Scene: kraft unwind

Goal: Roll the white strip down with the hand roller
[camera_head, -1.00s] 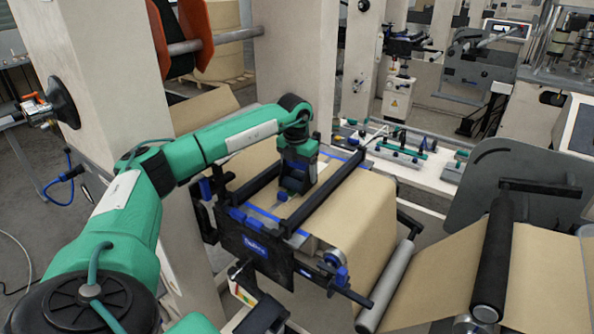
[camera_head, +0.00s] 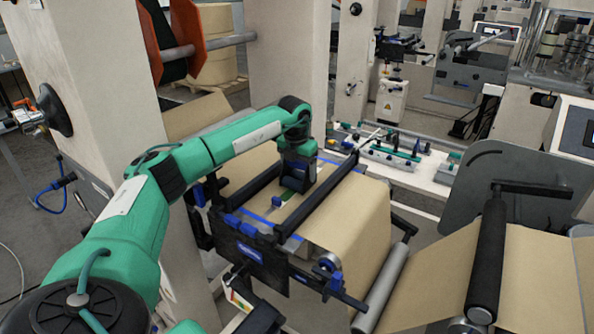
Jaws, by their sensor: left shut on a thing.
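My left gripper (camera_head: 296,184) points down over the splice table, between its two dark crossbars. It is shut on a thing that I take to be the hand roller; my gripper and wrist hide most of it. A small green patch shows just below the fingers, close to the table surface. A narrow pale strip (camera_head: 275,206) lies on the table in front of the gripper, beside blue tape; much of it is hidden by the arm and the front crossbar. I cannot tell whether the roller touches the strip. My right gripper is out of view.
The front crossbar (camera_head: 318,203) and rear crossbar (camera_head: 262,179) flank the gripper closely. Brown kraft web (camera_head: 362,222) runs over the table and down to a grey roller (camera_head: 384,287). A pale machine column (camera_head: 290,60) stands behind my arm.

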